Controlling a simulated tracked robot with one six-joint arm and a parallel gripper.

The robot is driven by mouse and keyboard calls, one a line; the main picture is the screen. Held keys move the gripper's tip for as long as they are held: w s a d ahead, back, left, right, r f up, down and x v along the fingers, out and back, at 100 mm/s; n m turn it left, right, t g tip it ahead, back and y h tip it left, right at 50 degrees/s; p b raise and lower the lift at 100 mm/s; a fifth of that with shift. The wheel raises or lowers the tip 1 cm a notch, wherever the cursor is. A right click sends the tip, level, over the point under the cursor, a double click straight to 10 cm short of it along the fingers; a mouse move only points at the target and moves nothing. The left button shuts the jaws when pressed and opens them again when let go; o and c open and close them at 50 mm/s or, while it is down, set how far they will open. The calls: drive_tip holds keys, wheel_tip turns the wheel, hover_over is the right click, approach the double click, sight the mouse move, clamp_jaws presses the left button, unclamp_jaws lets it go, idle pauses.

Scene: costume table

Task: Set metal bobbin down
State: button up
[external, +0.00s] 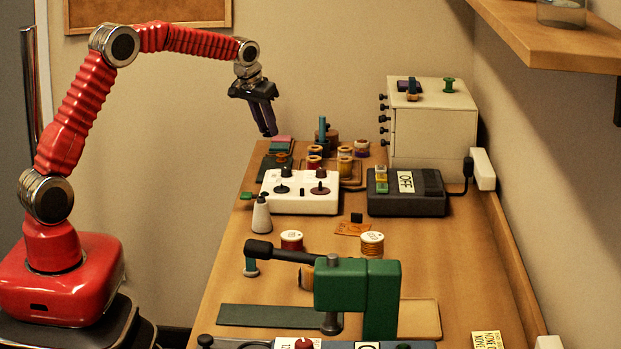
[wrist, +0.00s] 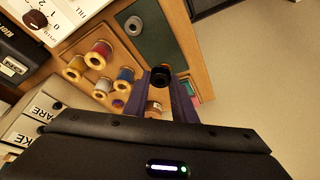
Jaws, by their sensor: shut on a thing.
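My gripper (external: 267,131) is raised above the far left part of the table, its purple fingers pointing down. In the wrist view, its fingers are shut on a small, dark, glossy round piece, the metal bobbin (wrist: 160,75), held between the tips. In the wrist view, a dark green mat (wrist: 158,36) lies beyond the bobbin. A pale ring-shaped piece (wrist: 133,26) rests at the mat's edge.
Several thread spools stand on a wooden tray (wrist: 113,59) beside the mat. A white control box (external: 300,205), a black box marked OFF (external: 407,205) and a drawer cabinet (external: 432,125) stand nearby. A green clamp-like tool (external: 345,287) is at the front. Pink and teal pieces (external: 281,143) lie at the far left.

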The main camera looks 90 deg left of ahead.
idle(0.3)
drive_tip(key=w+d+m, duration=0.1)
drive_tip(key=w+d, duration=0.3)
drive_tip(key=d, duration=0.1)
drive_tip(key=w+d+m, duration=0.1)
drive_tip(key=w+d, duration=0.3)
drive_tip(key=d, duration=0.1)
drive_tip(key=w+d+m+h, duration=0.1)
drive_tip(key=w+d, duration=0.3)
drive_tip(key=d, duration=0.2)
drive_tip(key=shift+w+r+t, duration=0.2)
drive_tip(key=shift+r+t, duration=0.1)
drive_tip(key=shift+t, duration=0.1)
drive_tip(key=w+d+m+t+h, duration=0.1)
drive_tip(key=w+d+m, duration=0.3)
drive_tip(key=d, duration=1.6)
drive_tip(key=w+d+m+h, duration=0.2)
drive_tip(key=w+d+m, duration=0.15)
drive_tip(key=d, duration=1.65)
drive_tip(key=s+d+m, duration=0.1)
drive_tip(key=s+d, duration=0.1)
drive_tip(key=d, duration=0.7)
drive_tip(key=s+d+m, duration=0.2)
drive_tip(key=d, duration=0.7)
drive_tip(key=shift+f+h, duration=0.35)
drive_tip(key=shift+h, duration=0.05)
drive_tip(key=shift+f, duration=2.5)
